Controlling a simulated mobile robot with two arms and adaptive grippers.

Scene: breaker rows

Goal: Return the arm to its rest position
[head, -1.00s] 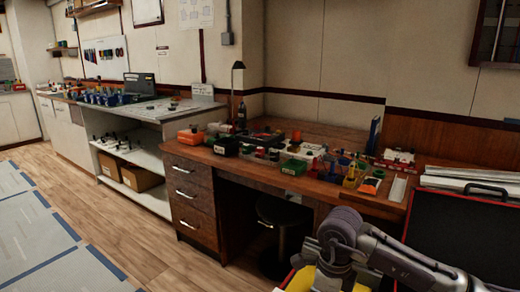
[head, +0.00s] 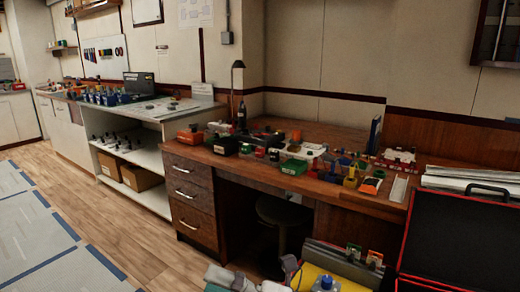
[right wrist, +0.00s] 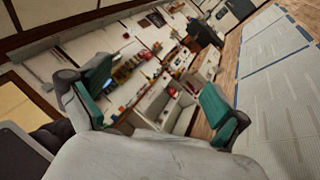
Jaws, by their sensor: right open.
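My right gripper (head: 252,281) shows at the bottom edge of the head view, in front of the desk and low down. Only part of it is in the picture. In the right wrist view, my right gripper (right wrist: 157,97) has its two green-padded fingers wide apart with nothing between them. That view is tilted and looks past the fingers toward the white shelf unit and floor. My left gripper is not in either view.
A wooden desk (head: 335,192) with several small bins stands ahead. A yellow item (head: 312,279) lies right of the gripper, and an open black case (head: 462,240) is at the right. The wooden floor (head: 150,235) at the left is clear.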

